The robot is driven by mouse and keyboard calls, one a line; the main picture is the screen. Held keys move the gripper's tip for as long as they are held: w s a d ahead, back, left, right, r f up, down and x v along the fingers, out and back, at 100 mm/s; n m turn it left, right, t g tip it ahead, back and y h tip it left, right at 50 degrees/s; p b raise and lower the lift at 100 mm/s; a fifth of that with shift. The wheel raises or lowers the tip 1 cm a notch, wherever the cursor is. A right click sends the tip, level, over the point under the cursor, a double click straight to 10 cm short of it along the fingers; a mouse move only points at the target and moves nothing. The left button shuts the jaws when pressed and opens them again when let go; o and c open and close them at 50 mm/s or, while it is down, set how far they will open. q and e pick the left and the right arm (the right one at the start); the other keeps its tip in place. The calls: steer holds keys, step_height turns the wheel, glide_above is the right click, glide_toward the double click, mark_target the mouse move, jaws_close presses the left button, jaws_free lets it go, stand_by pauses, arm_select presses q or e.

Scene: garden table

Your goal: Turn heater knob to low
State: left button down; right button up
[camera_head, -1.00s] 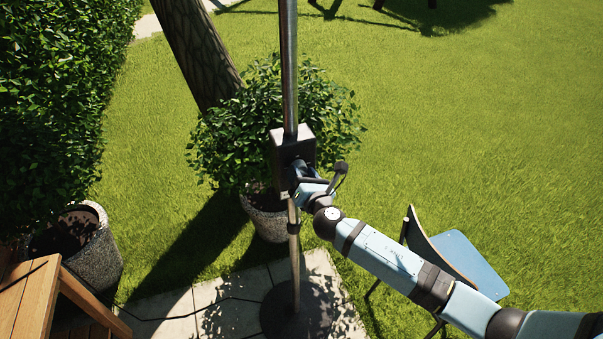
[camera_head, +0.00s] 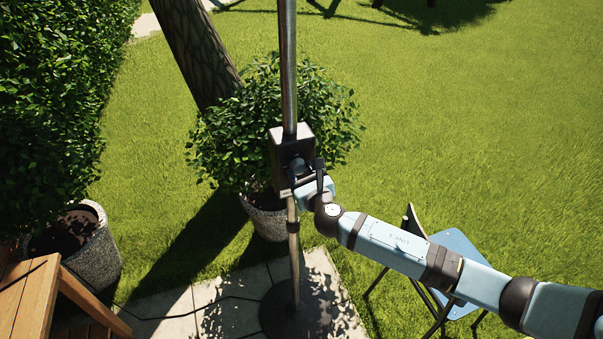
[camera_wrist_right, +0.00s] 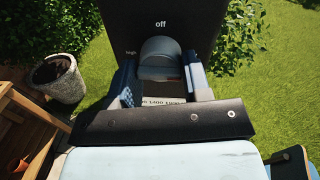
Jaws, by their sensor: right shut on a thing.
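The heater's black control box (camera_head: 291,147) sits on a metal pole above a round dark base. In the right wrist view the box face (camera_wrist_right: 196,20) shows "off" at the top and "high" at the left. The grey, rounded heater knob (camera_wrist_right: 160,57) sits below "off", between the fingers. My right gripper (camera_wrist_right: 159,82) is shut on the knob. In the head view it meets the box front (camera_head: 299,172), and the knob is mostly hidden there. Where the knob points cannot be told. My left gripper is not in view.
A potted bush (camera_head: 268,217) stands close behind the pole. A folding chair (camera_head: 462,262) is under my right arm. A wooden table edge (camera_head: 28,290) and a stone pot (camera_head: 88,250) are at lower left. A cable runs over the paving. Open lawn lies right.

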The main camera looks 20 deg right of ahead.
steer(key=shift+d, duration=0.1)
stand_by(0.3)
steer(key=o, duration=0.9)
steer(key=s+b, duration=0.1)
steer(key=s, duration=0.3)
steer(key=s+d, duration=0.1)
steer(key=s, duration=0.4)
steer(key=s+b, duration=0.1)
steer(key=s, duration=0.3)
steer(key=shift+s+d+b, duration=0.2)
steer(key=shift+s+b, duration=0.1)
steer(key=shift+s, duration=0.1)
